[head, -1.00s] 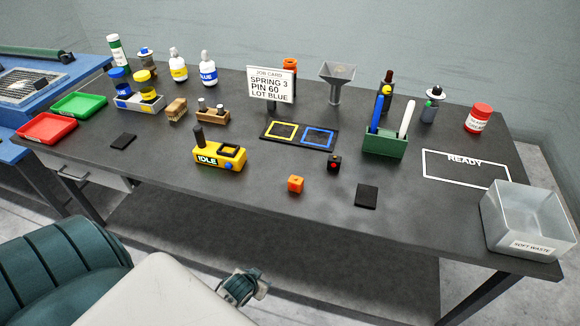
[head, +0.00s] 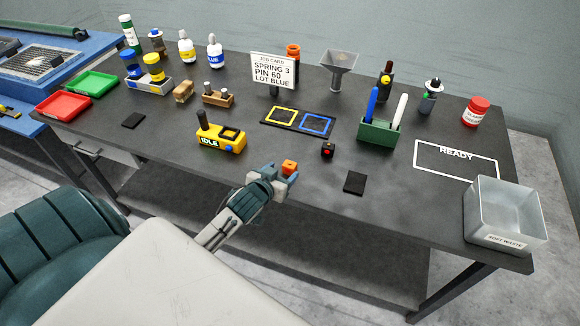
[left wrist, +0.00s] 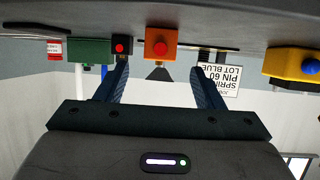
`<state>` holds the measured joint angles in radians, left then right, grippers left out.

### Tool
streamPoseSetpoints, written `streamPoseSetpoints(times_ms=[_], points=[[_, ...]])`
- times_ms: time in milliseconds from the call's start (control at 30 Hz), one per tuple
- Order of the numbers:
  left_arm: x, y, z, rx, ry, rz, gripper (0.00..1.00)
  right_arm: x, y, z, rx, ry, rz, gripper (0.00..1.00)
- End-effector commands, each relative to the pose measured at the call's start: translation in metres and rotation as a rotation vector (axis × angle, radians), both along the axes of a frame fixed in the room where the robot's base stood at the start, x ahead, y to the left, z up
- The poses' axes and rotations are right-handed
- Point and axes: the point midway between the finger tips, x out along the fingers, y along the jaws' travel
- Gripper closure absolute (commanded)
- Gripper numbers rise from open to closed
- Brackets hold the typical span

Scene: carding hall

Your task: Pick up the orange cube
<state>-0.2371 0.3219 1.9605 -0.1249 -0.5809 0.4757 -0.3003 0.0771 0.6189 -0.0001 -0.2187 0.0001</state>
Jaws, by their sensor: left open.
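In the left wrist view the orange cube (left wrist: 161,43) is ahead, in line with the gap between the fingers. My left gripper (head: 284,176) is open at the cube's near side; its fingers (left wrist: 160,75) show apart with nothing gripped. I cannot tell whether they touch the cube. My right gripper is not in view.
A black cube with a red dot (head: 327,150) stands right of the orange cube. The yellow IDLE box (head: 222,137) is to the left. A black pad (head: 354,183) lies front right. A green pen holder (head: 379,131) and a soft waste bin (head: 505,215) stand farther right.

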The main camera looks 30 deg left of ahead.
Motion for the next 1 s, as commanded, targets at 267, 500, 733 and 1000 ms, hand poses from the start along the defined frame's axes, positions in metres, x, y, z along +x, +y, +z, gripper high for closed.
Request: streamPoseSetpoints(times_ms=[267, 500, 733, 1000], points=[[0.027, 0.003, -0.011, 0.0, 0.002, 0.0, 0.38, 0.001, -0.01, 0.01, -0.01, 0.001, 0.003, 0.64], [0.047, 0.005, -0.02, -0.001, 0.003, 0.001, 0.38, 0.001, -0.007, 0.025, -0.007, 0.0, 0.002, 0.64], [0.069, 0.008, -0.033, 0.0, 0.003, 0.0, 0.38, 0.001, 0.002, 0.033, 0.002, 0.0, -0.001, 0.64], [0.073, 0.008, -0.036, 0.001, 0.002, -0.002, 0.38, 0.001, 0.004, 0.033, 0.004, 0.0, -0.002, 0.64]])
